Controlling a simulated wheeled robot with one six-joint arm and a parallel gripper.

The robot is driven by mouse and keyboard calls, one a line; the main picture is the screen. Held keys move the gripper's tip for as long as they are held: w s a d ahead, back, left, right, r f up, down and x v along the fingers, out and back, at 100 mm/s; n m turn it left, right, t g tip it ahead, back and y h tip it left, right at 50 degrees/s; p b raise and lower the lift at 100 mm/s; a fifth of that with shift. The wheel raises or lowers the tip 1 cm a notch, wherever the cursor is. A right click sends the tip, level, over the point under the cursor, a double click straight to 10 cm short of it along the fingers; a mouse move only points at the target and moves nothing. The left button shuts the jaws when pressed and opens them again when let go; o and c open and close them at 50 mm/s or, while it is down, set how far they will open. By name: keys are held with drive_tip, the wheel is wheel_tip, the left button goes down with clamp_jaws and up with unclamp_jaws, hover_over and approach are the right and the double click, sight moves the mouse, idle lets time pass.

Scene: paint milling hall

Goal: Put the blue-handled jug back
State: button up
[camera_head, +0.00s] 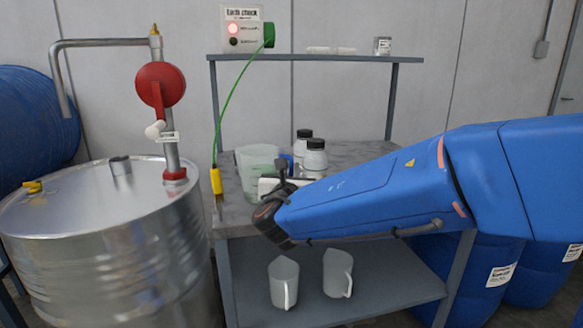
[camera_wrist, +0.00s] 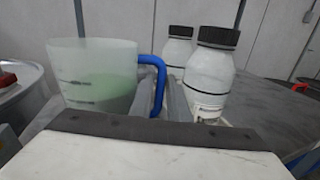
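The blue-handled jug (camera_head: 252,160) is translucent, holds pale green liquid and stands upright on the grey bench top. In the wrist view the jug (camera_wrist: 97,75) is at the left, with its blue handle (camera_wrist: 158,78) pointing right. My gripper (camera_wrist: 168,105) is at the handle, with grey finger bars close beside it. Whether the fingers touch or grip the handle cannot be told. In the head view my blue arm hides most of the gripper and part of the bench.
Two white dark-capped bottles (camera_wrist: 208,75) stand just right of the handle. A shelf below holds two white jugs (camera_head: 284,283). A metal drum (camera_head: 110,240) with a red pump stands left. A green cable with yellow clamp (camera_head: 216,181) hangs at the bench's left edge; the earth-check box (camera_head: 241,36) shows red.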

drive_tip(key=s, duration=0.9)
drive_tip(key=shift+a, duration=0.1)
drive_tip(key=s+d+f+m+g+h, duration=0.25)
drive_tip(key=d+m, duration=0.25)
drive_tip(key=d, duration=0.5)
drive_tip(key=s+d+f+m+g+h, duration=0.25)
drive_tip(key=d+m, duration=0.35)
drive_tip(key=d, duration=0.4)
drive_tip(key=s+d+f+m+g+h, duration=0.1)
drive_tip(key=s+d+f+m+g, duration=0.25)
drive_tip(key=d, duration=0.65)
drive_tip(key=s+d+f+m+g+y, duration=0.2)
drive_tip(key=s+d+f+m, duration=0.15)
drive_tip(key=s+m, duration=0.35)
drive_tip(key=s+d+f+m+g+y, duration=0.1)
drive_tip(key=s+d+f+m+g, duration=0.2)
drive_tip(key=s+f+m, duration=0.35)
drive_tip(key=s+a+m+y, duration=0.3)
drive_tip(key=s+m, duration=0.2)
drive_tip(key=m, duration=0.2)
drive_tip(key=shift+a, duration=0.2)
